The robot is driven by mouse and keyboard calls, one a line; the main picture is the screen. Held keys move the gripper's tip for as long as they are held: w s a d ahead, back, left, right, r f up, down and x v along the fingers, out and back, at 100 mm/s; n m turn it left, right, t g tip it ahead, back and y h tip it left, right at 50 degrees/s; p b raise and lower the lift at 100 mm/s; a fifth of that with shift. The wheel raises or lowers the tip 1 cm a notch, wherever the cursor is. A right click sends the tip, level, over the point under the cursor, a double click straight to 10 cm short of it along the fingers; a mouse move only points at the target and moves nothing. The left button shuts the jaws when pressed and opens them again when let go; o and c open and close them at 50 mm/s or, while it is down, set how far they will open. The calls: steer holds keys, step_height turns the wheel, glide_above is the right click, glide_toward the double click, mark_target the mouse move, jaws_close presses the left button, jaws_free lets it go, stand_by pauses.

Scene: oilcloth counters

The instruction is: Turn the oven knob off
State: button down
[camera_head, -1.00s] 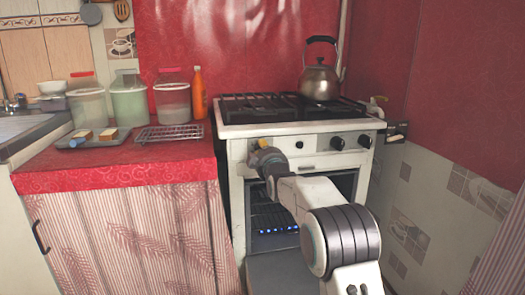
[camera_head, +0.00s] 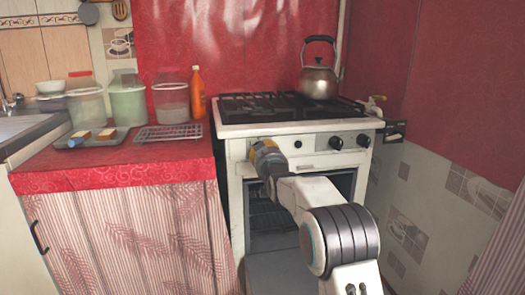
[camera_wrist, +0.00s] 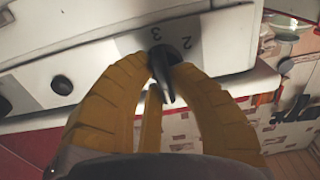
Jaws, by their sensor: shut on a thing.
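The white oven (camera_head: 237,185) stands against the red wall, its control panel facing me. My gripper (camera_head: 263,148) is at the left end of that panel, with its yellow fingers on a knob. In the wrist view, the black oven knob (camera_wrist: 164,66) sits between the yellow fingertips of my gripper (camera_wrist: 160,68), which is shut on it. The numbers 2 and 3 show on the panel beside the knob. In the head view my gripper hides this knob. The oven interior (camera_head: 268,215) is dark, with a rack visible.
Two black knobs (camera_head: 336,143) sit at the panel's right. A kettle (camera_head: 319,80) stands on the hob (camera_head: 280,108). On the left counter (camera_head: 110,172) are several jars, an orange bottle (camera_head: 198,92), a wire rack (camera_head: 168,133) and a tray (camera_head: 72,143).

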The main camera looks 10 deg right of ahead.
steer(key=shift+r, duration=0.2)
stand_by(0.4)
steer(key=c, duration=1.1)
jaws_free()
steer(key=shift+f, duration=0.15)
steer(key=shift+s+a, duration=0.1)
steer(key=shift+s, duration=5.9)
